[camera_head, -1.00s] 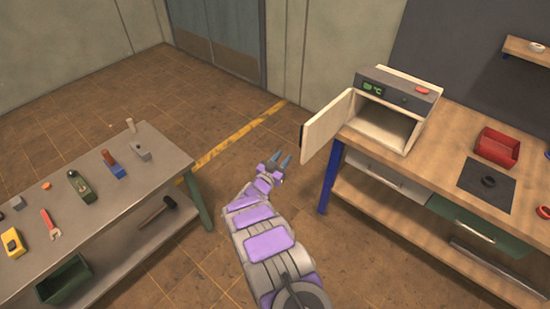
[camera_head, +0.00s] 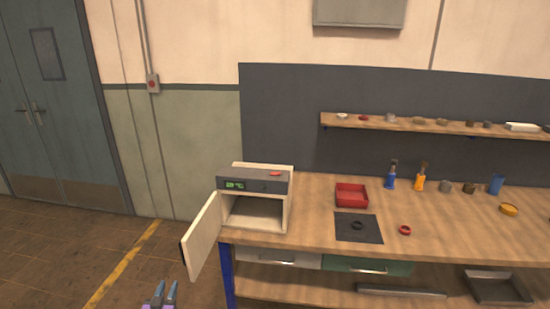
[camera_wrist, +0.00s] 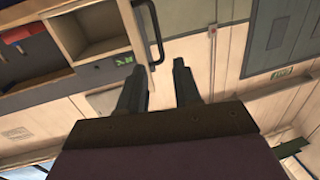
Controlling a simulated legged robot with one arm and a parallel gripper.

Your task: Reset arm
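My gripper (camera_head: 165,294) shows at the bottom edge of the head view, with only its two fingers and a bit of purple in the picture. The fingers are apart with nothing between them. In the wrist view my gripper (camera_wrist: 158,82) is also open and empty. The vacuum chamber (camera_head: 254,200) is a pale box with a green display and a red button on the left end of the workbench. Its door (camera_head: 203,236) stands open to the left and its inside looks empty. My gripper is in front of and below the door, apart from it.
The wooden workbench (camera_head: 460,225) carries a red bin (camera_head: 351,195), a dark mat (camera_head: 358,228), a red ring (camera_head: 405,230) and small bottles. A shelf (camera_head: 400,124) hangs above. Open floor (camera_head: 50,250) lies left of the bench, toward the blue double doors (camera_head: 45,100).

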